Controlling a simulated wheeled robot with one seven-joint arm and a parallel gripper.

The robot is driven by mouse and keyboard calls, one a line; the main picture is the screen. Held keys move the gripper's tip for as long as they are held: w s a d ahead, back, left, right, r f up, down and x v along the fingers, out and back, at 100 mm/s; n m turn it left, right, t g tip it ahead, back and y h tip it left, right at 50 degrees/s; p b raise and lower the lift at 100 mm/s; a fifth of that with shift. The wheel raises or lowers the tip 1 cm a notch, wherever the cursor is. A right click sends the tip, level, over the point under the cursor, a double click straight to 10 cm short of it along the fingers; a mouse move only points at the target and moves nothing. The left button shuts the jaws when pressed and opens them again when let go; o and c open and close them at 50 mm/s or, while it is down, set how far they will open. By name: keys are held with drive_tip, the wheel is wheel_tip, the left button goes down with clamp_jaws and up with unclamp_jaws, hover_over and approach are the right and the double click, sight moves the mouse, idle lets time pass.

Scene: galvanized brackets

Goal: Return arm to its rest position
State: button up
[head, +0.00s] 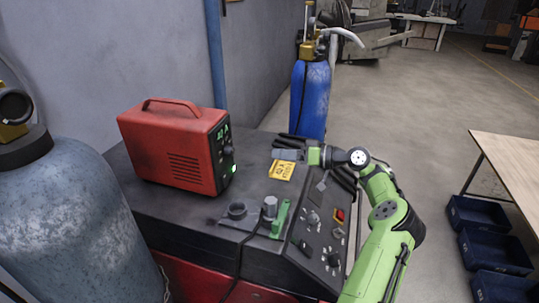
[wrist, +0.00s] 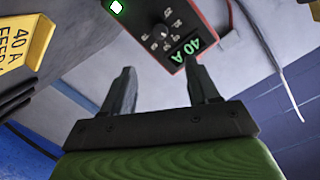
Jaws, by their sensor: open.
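My green arm (head: 380,240) reaches up from the lower right of the head view and bends left over the dark machine top. My gripper (head: 280,154) is at its end, above the back right part of the machine and pointing left toward the red power unit. In the wrist view my gripper (wrist: 163,72) has its two dark fingers apart with nothing between them. The red power unit (head: 172,140) stands apart from the fingers; its front with a dial and a green "40 A" display shows in the wrist view (wrist: 165,30).
A yellow tag (head: 282,170) lies just below my gripper. Knobs and a green-handled fixture (head: 280,218) sit on the machine. A blue gas cylinder (head: 310,98) stands behind, a grey cylinder (head: 75,225) at left. A table (head: 510,160) and dark blue crates (head: 490,250) are at right.

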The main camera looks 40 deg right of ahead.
idle(0.5)
drive_tip(key=w+a+n+g, duration=0.1)
drive_tip(key=w+a+g, duration=0.25)
drive_tip(key=a, duration=0.75)
drive_tip(key=w+a+n+g, duration=0.2)
drive_tip(key=a+g, duration=0.2)
drive_tip(key=a, duration=0.7)
drive_tip(key=s+a+g+h, duration=0.3)
drive_tip(key=s+a, duration=0.1)
drive_tip(key=a, duration=0.5)
drive_tip(key=s+a+r+h+b, duration=0.1)
drive_tip(key=s+a+h, duration=0.15)
drive_tip(key=s, duration=0.35)
drive_tip(key=s+a+r+h, duration=0.2)
drive_tip(key=s+a, duration=0.1)
drive_tip(key=s, duration=0.3)
drive_tip(key=s+d+f+m+t, duration=0.1)
drive_tip(key=s+f+m+t, duration=0.1)
drive_tip(key=s, duration=1.2)
drive_tip(key=shift+s+d+f+h+b, duration=0.15)
drive_tip(key=shift+s+f+h+b, duration=0.2)
drive_tip(key=shift+f+b, duration=0.1)
